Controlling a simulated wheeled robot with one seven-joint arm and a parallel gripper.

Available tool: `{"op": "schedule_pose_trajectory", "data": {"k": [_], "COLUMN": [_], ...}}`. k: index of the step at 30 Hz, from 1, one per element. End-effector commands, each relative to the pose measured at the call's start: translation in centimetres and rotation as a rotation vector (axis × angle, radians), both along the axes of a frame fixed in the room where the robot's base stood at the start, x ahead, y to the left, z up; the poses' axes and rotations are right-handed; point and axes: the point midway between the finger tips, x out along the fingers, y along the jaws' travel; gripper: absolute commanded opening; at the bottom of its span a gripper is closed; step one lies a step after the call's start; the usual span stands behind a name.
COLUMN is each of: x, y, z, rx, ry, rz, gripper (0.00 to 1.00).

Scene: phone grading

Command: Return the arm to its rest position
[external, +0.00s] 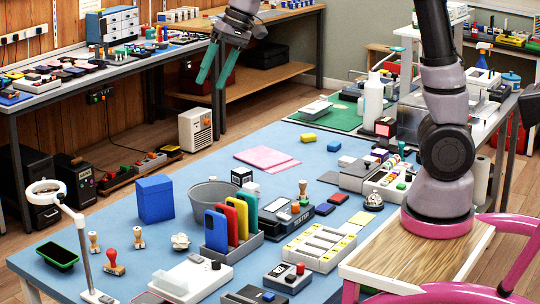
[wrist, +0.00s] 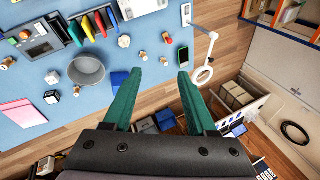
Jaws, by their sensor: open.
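My gripper (external: 217,63) with green fingers is raised in the air at the upper middle of the external view, above and behind the blue table (external: 312,150). Its fingers are spread apart with nothing between them. In the wrist view my gripper (wrist: 158,85) also shows open and empty, with the floor and the table's edge beyond the fingertips. The upper part of my arm runs out of the picture at the top.
A blue box (external: 155,198), a grey bowl (external: 212,194) and a rack of coloured phones (external: 232,226) stand on the table. A ring lamp (external: 48,190) rises at its left corner. A cluttered bench (external: 60,85) lies behind. The air around my gripper looks clear.

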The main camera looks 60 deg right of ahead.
Motion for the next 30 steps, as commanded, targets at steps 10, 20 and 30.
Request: {"op": "schedule_pose_trajectory", "data": {"k": [10, 20, 30], "x": [-13.4, -23.5, -25.2], "y": [-8.5, -12.0, -12.5], "z": [5.1, 3.7, 2.8], "rx": [0.000, -0.098, -0.128], "ry": [-0.169, -0.306, -0.330], "rz": [-0.048, -0.090, -0.099], "gripper": [0.57, 0.57, 0.57]}}
